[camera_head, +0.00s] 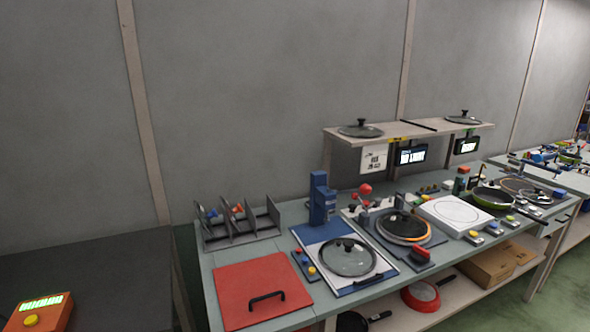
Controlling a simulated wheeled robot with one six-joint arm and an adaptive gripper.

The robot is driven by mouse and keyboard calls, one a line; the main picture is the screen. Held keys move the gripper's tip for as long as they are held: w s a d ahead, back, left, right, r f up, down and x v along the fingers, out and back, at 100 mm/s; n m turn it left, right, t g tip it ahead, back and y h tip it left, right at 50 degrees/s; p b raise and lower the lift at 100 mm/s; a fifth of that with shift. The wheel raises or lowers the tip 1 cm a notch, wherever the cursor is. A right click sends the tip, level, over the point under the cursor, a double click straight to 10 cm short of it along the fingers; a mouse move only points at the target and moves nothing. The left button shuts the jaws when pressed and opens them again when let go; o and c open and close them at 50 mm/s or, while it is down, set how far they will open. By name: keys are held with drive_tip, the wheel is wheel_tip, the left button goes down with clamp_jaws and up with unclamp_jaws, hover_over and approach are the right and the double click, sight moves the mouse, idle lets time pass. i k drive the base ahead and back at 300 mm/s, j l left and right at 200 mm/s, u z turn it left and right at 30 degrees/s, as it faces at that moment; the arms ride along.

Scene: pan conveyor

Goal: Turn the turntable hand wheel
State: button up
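The turntable (404,241) is a round dark disc with an orange ring around it, on a blue-grey base near the middle of the long bench. A red-handled part (420,254) sits at the front right of that base; it is too small to tell whether it is the hand wheel. A red ball-topped lever (365,189) stands behind the turntable, to the left. My gripper is not in view.
The bench (205,264) bears a glass lid (347,257) on a blue-framed plate, a red panel with black handle (262,290), a blue column (321,200) and a white plate (452,215). A shelf (414,131) overhangs the back. An orange box (42,313) is at lower left.

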sight(419, 254)
drive_tip(key=i+j+z, duration=0.2)
drive_tip(key=i, duration=0.2)
drive_tip(key=i+l+z, duration=0.45)
drive_tip(key=i, duration=0.3)
drive_tip(key=i+l+z, duration=0.1)
drive_tip(key=l, duration=0.2)
drive_tip(key=i+l+z, duration=0.1)
drive_tip(key=l, duration=0.2)
drive_tip(key=i+l+z, duration=0.15)
drive_tip(key=i+l, duration=0.05)
drive_tip(key=l, duration=0.1)
